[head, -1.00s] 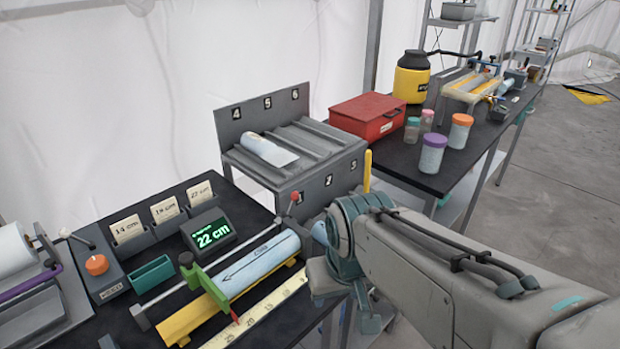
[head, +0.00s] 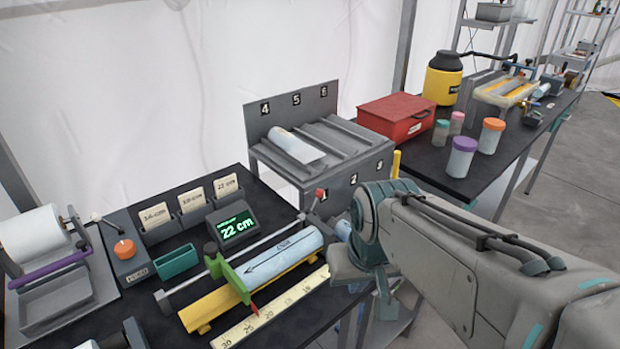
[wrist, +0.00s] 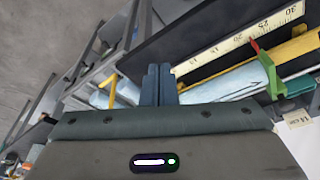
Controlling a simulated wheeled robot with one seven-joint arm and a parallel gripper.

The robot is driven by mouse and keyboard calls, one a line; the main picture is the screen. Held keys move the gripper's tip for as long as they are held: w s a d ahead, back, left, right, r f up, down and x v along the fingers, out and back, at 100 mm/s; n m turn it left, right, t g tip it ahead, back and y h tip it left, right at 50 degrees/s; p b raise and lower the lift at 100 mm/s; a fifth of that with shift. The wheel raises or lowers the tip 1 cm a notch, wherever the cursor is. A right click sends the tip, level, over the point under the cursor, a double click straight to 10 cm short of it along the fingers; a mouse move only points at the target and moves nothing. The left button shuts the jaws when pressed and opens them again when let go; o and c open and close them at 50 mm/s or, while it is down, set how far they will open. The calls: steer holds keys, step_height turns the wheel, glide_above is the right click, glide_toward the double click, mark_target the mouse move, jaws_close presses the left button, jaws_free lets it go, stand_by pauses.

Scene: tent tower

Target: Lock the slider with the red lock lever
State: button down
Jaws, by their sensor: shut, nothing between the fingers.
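The green slider (head: 228,272) sits on the rail beside a pale blue tube (head: 285,256) in a yellow cradle. Its red pointer (head: 255,309) hangs over the ruler (head: 275,312). A small red knob (head: 320,193) stands at the rail's far end; I cannot tell whether it is the lock lever. The slider also shows at the right of the wrist view (wrist: 266,66), close to the ruler (wrist: 240,40). My gripper (wrist: 158,72) is shut and empty in the wrist view, left of the slider and apart from it. Its fingers are hidden in the head view.
A grey sloped rack (head: 350,165) stands beyond the rail. A red case (head: 396,119) and several jars are on the far table.

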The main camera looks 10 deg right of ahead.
steer(key=w+r+m, duration=0.1)
steer(key=w+r, duration=0.4)
steer(key=w, duration=0.4)
steer(key=m+g+y, duration=0.2)
steer(key=y, duration=0.1)
glide_above(316, 202)
steer(key=w+d, duration=0.5)
steer(key=d, duration=0.1)
steer(key=shift+w+f, duration=0.5)
steer(key=shift+f, duration=0.15)
steer(key=p+x, duration=0.1)
steer(key=x, duration=0.9)
steer(key=shift+w+a, duration=0.1)
steer(key=shift+a, duration=0.05)
steer(key=shift+s+a+r, duration=0.1)
steer(key=shift+s+r, duration=0.15)
steer(key=shift+s, duration=0.4)
steer(key=shift+s+a+r, duration=0.15)
steer(key=shift+s+r, duration=0.1)
steer(key=shift+s, duration=0.35)
steer(key=shift+s+a+r, duration=0.1)
steer(key=shift+s+r, duration=0.1)
steer(key=shift+s, duration=0.45)
